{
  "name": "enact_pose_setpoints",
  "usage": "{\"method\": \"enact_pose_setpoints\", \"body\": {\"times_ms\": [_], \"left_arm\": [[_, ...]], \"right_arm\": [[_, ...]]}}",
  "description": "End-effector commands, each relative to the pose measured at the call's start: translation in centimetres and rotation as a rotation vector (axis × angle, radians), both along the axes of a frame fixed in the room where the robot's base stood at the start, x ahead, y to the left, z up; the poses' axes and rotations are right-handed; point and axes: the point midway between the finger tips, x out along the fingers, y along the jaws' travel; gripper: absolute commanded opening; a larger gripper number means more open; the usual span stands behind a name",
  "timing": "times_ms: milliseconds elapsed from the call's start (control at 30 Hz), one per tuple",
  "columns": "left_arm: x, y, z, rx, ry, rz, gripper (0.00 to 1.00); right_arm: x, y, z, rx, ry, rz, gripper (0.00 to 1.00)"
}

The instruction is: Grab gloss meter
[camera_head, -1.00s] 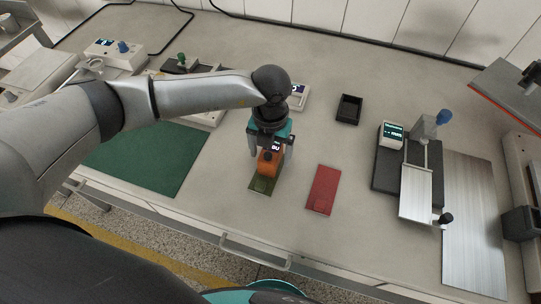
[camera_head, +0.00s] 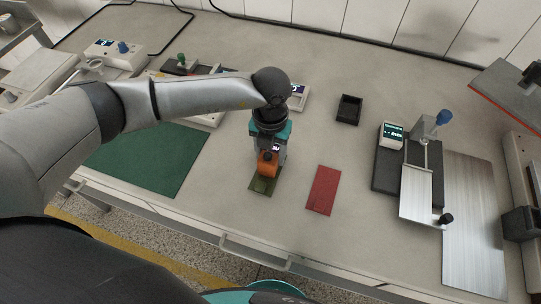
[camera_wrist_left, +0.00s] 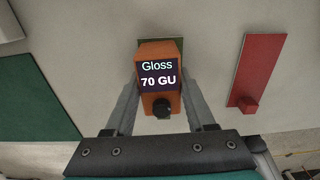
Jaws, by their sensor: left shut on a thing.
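The gloss meter (camera_head: 267,163) is a small orange block with a dark screen, standing on a dark green panel (camera_head: 263,185) on the bench. In the left wrist view, the gloss meter (camera_wrist_left: 160,68) shows "Gloss 70 GU" and has a black knob at its near end. My left gripper (camera_head: 269,158) points down over it, with a finger on each side. In the wrist view, the fingers of the left gripper (camera_wrist_left: 161,98) are closed against the meter's sides. Most of the green panel is hidden under the meter. My right gripper is not in view.
A red panel (camera_head: 323,190) lies just right of the meter. A green mat (camera_head: 150,158) lies to the left. A black tray (camera_head: 349,109) stands behind, and a device with a screen and metal plate (camera_head: 416,190) stands at right. Bench between them is clear.

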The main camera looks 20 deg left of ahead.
Motion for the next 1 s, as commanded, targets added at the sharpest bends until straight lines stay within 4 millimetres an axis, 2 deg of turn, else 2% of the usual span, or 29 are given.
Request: {"method": "enact_pose_setpoints", "body": {"times_ms": [100, 500, 667, 867, 1000], "left_arm": [[0.0, 0.0, 0.0, 0.0, -0.001, 0.0, 0.0], [0.1, 0.0, 0.1, -0.001, -0.002, 0.0, 0.0], [0.1, 0.0, 0.9, -0.002, -0.004, 0.0, 0.0], [0.2, 0.0, 3.8, -0.002, -0.006, -0.001, 0.0], [0.2, 0.0, 7.4, -0.003, -0.009, -0.001, 0.0]], "right_arm": [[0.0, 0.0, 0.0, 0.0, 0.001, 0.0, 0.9], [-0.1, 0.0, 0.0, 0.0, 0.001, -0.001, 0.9], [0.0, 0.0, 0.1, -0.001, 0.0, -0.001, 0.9], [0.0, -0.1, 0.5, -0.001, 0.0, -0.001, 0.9], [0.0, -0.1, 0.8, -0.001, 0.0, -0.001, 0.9]]}}
